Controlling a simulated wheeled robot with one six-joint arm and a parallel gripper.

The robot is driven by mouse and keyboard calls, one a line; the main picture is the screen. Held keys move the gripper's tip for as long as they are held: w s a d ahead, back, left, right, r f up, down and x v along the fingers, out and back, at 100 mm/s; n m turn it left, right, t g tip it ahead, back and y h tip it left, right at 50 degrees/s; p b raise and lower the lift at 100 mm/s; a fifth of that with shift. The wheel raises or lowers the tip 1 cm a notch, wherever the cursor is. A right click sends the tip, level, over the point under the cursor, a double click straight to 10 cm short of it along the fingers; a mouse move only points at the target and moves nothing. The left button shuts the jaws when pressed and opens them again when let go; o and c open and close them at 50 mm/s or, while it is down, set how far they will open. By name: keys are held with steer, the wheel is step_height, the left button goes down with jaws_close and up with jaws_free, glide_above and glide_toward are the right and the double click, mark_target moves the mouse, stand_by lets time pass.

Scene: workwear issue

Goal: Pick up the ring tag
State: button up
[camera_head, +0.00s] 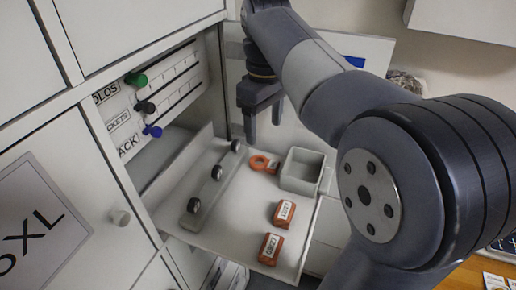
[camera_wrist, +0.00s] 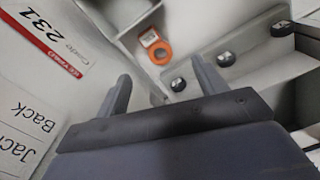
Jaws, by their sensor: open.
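The ring tag (camera_head: 271,166), an orange ring with a small tab, lies flat on the white tray (camera_head: 228,222), beside a small grey box. In the wrist view the ring tag (camera_wrist: 154,44) shows beyond the fingertips, roughly between them, with a pale label on it. My gripper (camera_head: 263,128) points down above and behind it in the head view, with a clear gap to the tag. The fingers (camera_wrist: 160,72) are apart in the wrist view, with nothing between them.
The open grey box (camera_head: 300,172) stands right of the tag. Two orange labelled blocks (camera_head: 284,213) (camera_head: 271,247) lie nearer. A grey rail with dark round knobs (camera_head: 217,173) runs along the left. Cabinet panels with coloured knobs (camera_head: 136,79) rise at left.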

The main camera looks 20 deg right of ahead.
glide_above(260, 156)
steer(key=s, duration=0.2)
step_height(260, 156, down, 5)
steer(key=shift+s, duration=0.15)
steer(key=shift+w+a+f+p, duration=0.15)
steer(key=shift+f+p, duration=0.1)
steer(key=shift+f, duration=1.2)
steer(key=shift+w+a+f+p, duration=0.1)
steer(key=shift+w+f+p, duration=0.1)
steer(key=shift+f, duration=1.2)
steer(key=c, duration=1)
